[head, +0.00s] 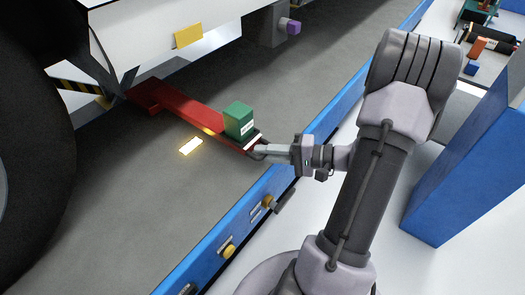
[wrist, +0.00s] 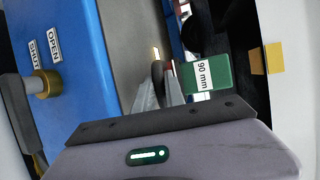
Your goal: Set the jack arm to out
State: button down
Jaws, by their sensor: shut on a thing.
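The red jack arm (head: 185,112) reaches out from under the white vehicle body, above the grey floor, toward the blue ledge. A green block (head: 239,121) sits on its near end; in the wrist view the block (wrist: 205,75) reads "90 mm". My gripper (head: 259,151) is at the near end of the jack arm, just below the block. In the wrist view my fingers (wrist: 158,95) are closed around a dark round grip (wrist: 158,72). The fingers hide part of this grip.
A large black tyre (head: 30,150) stands at left. A glowing yellow strip (head: 190,147) lies on the floor beside the jack arm. The blue ledge (head: 225,235) carries knobs; an "OPEN/SHUT" lever (wrist: 20,100) shows in the wrist view. A blue cabinet (head: 465,165) stands right of my arm.

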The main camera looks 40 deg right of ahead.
jog(key=shift+s+a+f, duration=0.15)
jog(key=c, duration=1.7)
grip_release()
jog(key=o, duration=0.3)
jog(key=shift+s, duration=0.15)
jog(key=shift+s+d+r, duration=0.15)
jog(key=shift+d+r, duration=0.1)
jog(key=p+v, duration=0.4)
jog(key=v, duration=1.2)
jog(key=shift+s+d+p, duration=0.15)
jog(key=shift+s+p, duration=0.2)
jog(key=shift+s, duration=0.05)
